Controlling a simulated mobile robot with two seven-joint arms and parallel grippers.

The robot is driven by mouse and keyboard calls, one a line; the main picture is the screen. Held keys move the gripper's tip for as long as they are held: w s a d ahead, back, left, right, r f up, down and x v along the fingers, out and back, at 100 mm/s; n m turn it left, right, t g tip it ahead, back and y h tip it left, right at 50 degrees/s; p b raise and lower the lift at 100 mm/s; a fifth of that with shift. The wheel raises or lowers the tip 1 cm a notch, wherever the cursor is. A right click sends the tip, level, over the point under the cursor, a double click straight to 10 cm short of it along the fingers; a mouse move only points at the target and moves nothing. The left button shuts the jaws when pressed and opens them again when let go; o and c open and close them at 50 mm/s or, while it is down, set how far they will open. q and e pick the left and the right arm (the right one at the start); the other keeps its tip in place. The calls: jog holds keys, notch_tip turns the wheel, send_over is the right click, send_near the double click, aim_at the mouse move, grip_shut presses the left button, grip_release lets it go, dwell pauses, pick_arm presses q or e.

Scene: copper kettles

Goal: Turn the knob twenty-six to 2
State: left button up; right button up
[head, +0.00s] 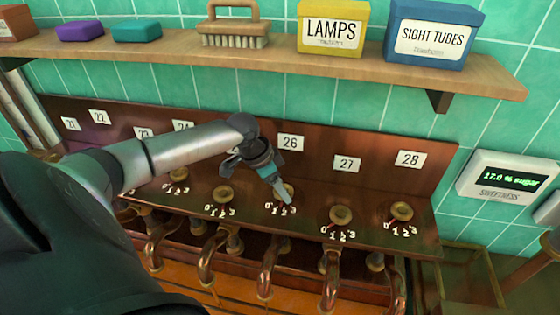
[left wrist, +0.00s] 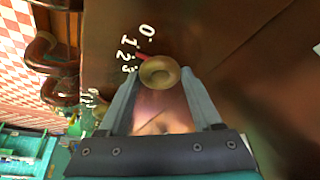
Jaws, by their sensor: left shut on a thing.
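Knob twenty-six (head: 288,188) is a round brass knob on the dark wooden panel, below the plate marked 26 (head: 290,142). My left gripper (head: 284,199) reaches down to it and is shut on it. In the left wrist view the knob (left wrist: 160,72) sits between the two fingertips (left wrist: 160,82). White digits 0 to 3 stand beside it. My right gripper is not in view.
Knob twenty-seven (head: 340,215) and knob twenty-eight (head: 401,211) are to the right; another knob (head: 223,194) is close on the left. Copper pipes (head: 268,268) run below. A shelf (head: 380,77) with boxes hangs above.

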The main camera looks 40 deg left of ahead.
pick_arm(q)
jog(key=shift+d+n+y, duration=0.1)
jog(key=shift+n+y, duration=0.4)
jog(key=shift+n, duration=1.1)
jog(key=o, duration=1.4)
jog(key=shift+c, duration=0.2)
jog(key=v, duration=1.5)
jog(key=shift+s+d, duration=0.15)
jog(key=shift+s, duration=0.15)
